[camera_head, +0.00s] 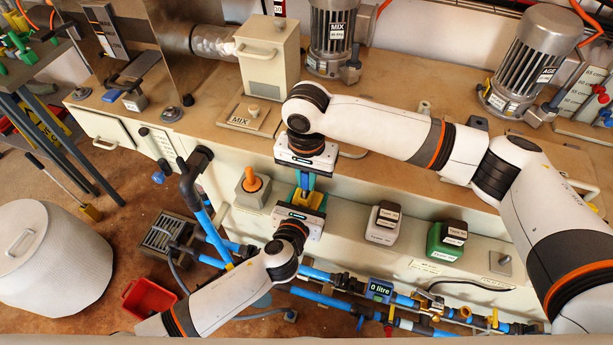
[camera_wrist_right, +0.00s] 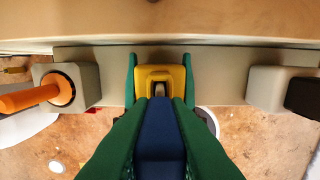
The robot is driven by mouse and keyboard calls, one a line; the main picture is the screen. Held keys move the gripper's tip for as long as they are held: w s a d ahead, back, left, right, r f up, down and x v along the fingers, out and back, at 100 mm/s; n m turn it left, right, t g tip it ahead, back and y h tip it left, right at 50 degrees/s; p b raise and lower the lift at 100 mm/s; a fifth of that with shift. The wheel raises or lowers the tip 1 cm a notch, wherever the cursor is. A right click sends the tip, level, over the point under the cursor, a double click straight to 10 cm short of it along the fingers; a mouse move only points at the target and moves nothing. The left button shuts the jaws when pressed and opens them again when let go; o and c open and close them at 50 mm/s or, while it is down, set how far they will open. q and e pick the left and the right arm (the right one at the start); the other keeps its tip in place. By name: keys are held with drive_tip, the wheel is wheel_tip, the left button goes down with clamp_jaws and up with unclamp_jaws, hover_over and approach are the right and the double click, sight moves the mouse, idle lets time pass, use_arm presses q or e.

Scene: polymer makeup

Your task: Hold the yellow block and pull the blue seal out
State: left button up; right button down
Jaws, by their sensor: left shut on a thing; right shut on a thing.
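The yellow block (camera_head: 312,196) sits between my two grippers in the head view. In the right wrist view the yellow block (camera_wrist_right: 160,76) has a dark opening facing the camera, with a small grey piece in it. My left gripper (camera_head: 308,200) is shut on the block from below in the picture. The blue seal (camera_head: 305,180) is above the block, and my right gripper (camera_head: 306,178) is shut on it. In the right wrist view the blue seal (camera_wrist_right: 160,140) lies between green fingers, its far end at the block's opening. Whether it is still inside is unclear.
A grey holder with an orange plug (camera_head: 252,181) stands left of the grippers. A white-topped block (camera_head: 383,222) and a green one (camera_head: 446,240) stand right. Blue pipes (camera_head: 330,300) run below. The bench (camera_head: 400,110) with mixer motors (camera_head: 331,35) is behind.

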drive_tip(key=shift+r, duration=2.6)
use_arm(q)
drive_tip(key=o, duration=1.1)
drive_tip(key=shift+o, duration=0.2)
drive_tip(key=shift+s, duration=0.1)
drive_tip(key=v, duration=1.1)
drive_tip(key=shift+s, duration=0.35)
